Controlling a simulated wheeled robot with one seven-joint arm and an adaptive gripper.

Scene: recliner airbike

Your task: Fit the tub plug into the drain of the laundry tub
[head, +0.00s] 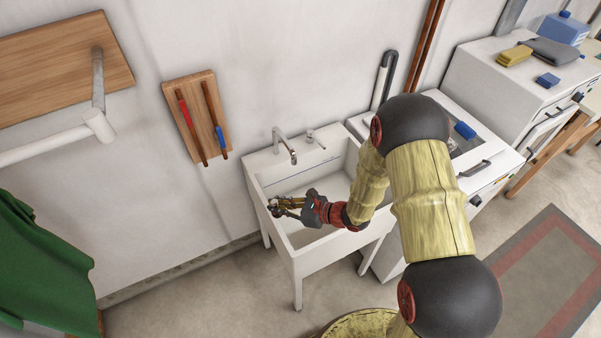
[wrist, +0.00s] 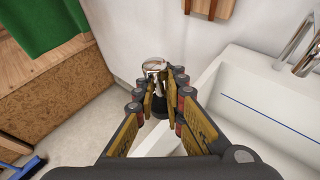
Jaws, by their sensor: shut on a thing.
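The white laundry tub (head: 298,268) stands on legs against the wall; its rim and inner wall also show at the right of the wrist view (wrist: 240,87). My gripper (head: 277,206) is at the tub's left side, above the rim. In the wrist view my gripper (wrist: 161,88) is shut on the tub plug (wrist: 154,67), which has a shiny metal top and a black lower part between the fingertips. The plug appears near the tub's left rim, clear of any surface as far as I can tell. The drain is not visible in either view.
A metal faucet (head: 284,145) rises at the tub's back edge. A wooden board with red and blue-handled tools (head: 202,118) hangs on the wall at the left. A green cloth (head: 42,262) hangs at the lower left. A white cabinet (head: 490,68) stands to the right.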

